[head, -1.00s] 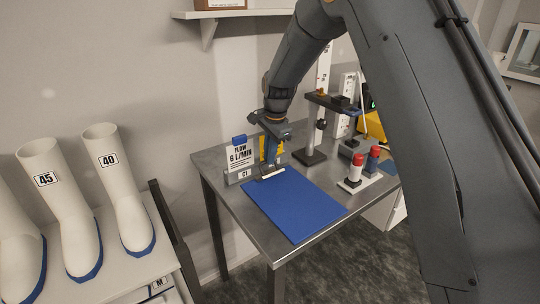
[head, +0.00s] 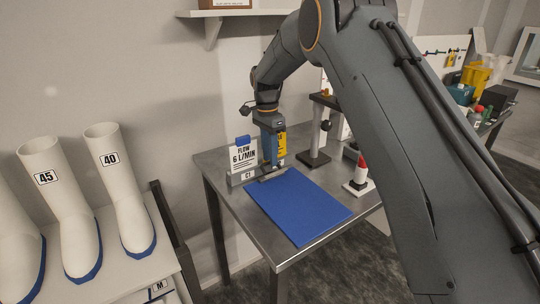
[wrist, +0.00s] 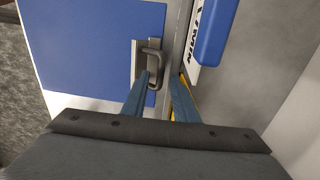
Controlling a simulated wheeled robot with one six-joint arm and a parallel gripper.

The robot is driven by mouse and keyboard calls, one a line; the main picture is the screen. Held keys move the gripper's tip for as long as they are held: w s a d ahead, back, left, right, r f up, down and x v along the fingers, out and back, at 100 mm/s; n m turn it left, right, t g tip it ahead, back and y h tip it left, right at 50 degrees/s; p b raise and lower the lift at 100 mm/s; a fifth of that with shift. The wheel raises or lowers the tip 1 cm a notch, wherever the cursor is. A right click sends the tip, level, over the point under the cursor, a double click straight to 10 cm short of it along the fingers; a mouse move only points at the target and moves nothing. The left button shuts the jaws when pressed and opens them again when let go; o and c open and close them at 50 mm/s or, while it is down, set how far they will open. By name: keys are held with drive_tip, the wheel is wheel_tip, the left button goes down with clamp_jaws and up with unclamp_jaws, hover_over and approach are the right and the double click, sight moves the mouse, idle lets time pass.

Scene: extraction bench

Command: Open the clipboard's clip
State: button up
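The blue clipboard (head: 300,207) lies flat on the metal bench, and it fills the upper left of the wrist view (wrist: 90,45). Its grey metal clip (wrist: 138,62) with a dark loop-shaped lever (wrist: 153,54) sits at the board's edge. My gripper (head: 271,166) points down at the clip end of the board. In the wrist view my gripper (wrist: 160,82) shows two blue fingers with a gap between them. The left fingertip overlaps the lever; the right one is beside it. I cannot tell whether they touch it, or whether the clip is open.
A sign reading "FLOW 6 L/MIN" (head: 243,156) stands close behind the clip. A dark stand (head: 315,156) and a red-topped item (head: 361,172) are on the bench to the right. White boots (head: 124,190) stand on a shelf at left. The bench's front left corner is clear.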

wheel_tip(320, 180, up, 8)
drive_tip(key=b, duration=0.2)
drive_tip(key=shift+w+a, duration=0.2)
drive_tip(key=shift+w, duration=0.05)
idle(0.3)
drive_tip(key=shift+f, duration=0.1)
drive_tip(key=s+d+f+n, duration=0.2)
drive_tip(key=s+d, duration=0.3)
drive_tip(key=s, duration=0.2)
drive_tip(key=s+d+f+n+t, duration=0.1)
drive_tip(key=s+d+f+n, duration=0.1)
drive_tip(key=s+d, duration=0.4)
drive_tip(key=s+d+f+n, duration=0.2)
drive_tip(key=s+d+n, duration=0.2)
drive_tip(key=s, duration=0.6)
drive_tip(key=shift+s+d+y, duration=0.15)
drive_tip(key=shift+d+y, duration=0.15)
drive_tip(key=shift+d, duration=0.95)
drive_tip(key=s+d+f+n+t, duration=0.1)
drive_tip(key=s+d+f+n, duration=0.2)
drive_tip(key=s, duration=0.9)
drive_tip(key=shift+d+f, duration=0.15)
